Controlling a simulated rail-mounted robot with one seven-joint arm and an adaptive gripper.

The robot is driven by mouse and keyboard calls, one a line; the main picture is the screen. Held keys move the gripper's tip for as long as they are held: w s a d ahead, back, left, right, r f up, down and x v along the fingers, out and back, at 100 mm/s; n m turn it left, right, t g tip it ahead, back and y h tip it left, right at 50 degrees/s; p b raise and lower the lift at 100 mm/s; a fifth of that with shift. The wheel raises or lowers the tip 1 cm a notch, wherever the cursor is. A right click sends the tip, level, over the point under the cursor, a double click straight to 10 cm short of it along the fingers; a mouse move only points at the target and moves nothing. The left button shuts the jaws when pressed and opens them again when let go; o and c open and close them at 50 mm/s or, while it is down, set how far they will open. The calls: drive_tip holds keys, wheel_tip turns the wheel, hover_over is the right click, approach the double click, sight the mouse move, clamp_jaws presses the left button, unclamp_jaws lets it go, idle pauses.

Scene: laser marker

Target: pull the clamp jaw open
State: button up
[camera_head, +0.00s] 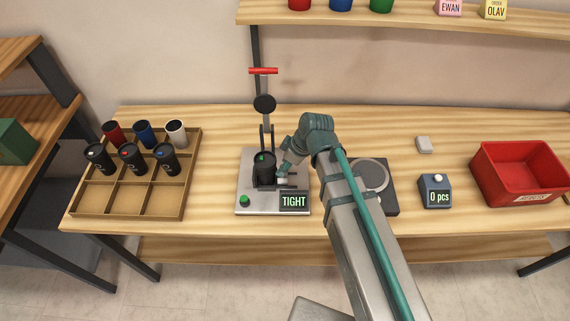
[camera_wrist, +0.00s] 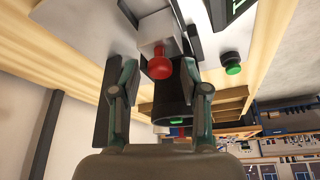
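The laser marker (camera_head: 245,200) stands mid-table, its display (camera_head: 293,201) reading "TIGHT". A black tumbler (camera_head: 263,168) with a green mark stands upright in its fixture; it also shows in the wrist view (camera_wrist: 172,98). The clamp jaw (camera_wrist: 157,28) is a pale block with a red knob (camera_wrist: 160,67), beside the tumbler. In the head view my gripper (camera_head: 284,172) is at the tumbler's right side and hides most of the jaw and the knob. In the wrist view my gripper (camera_wrist: 160,84) is open, its fingers apart on either side of the knob, with visible gaps.
A wooden tray (camera_head: 95,200) with several cups is on the left. The marker's column (camera_head: 267,120) rises behind the tumbler. A round-plated scale (camera_head: 372,175), a counter reading "0 pcs" (camera_head: 436,191) and a red bin (camera_head: 520,172) are on the right.

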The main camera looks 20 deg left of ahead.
clamp_jaws()
drive_tip(key=shift+w+d+f+b, duration=0.15)
drive_tip(key=shift+w+d+b, duration=0.05)
drive_tip(key=shift+d+b, duration=0.25)
drive_tip(key=shift+w+d, duration=0.1)
drive_tip(key=shift+d, duration=0.2)
drive_tip(key=shift+o, duration=1.2)
unclamp_jaws()
drive_tip(key=v, duration=1.2)
